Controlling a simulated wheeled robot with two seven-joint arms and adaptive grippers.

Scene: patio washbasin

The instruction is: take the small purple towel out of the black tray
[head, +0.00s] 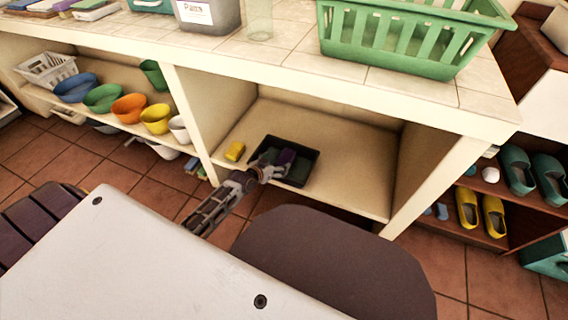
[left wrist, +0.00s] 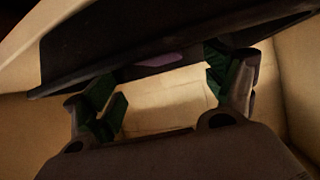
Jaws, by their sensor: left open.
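The black tray (head: 296,145) sits on the shelf under the tiled counter. The small purple towel (head: 287,156) lies in it, partly covered by my gripper. In the left wrist view a purple patch of the towel (left wrist: 160,59) shows at the dark tray (left wrist: 70,67), ahead of and between the fingers. My left gripper (head: 272,165) reaches in from the left at the tray's front side. Its fingers are spread apart and empty in the left wrist view (left wrist: 165,85). I cannot tell whether they touch the tray. My right gripper is not in view.
A yellow sponge-like block (head: 235,151) lies left of the tray. An upright divider (head: 192,122) separates this bay from shelved coloured bowls (head: 129,108). A green basket (head: 410,40) stands on the counter above. The shelf right of the tray (head: 350,170) is clear.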

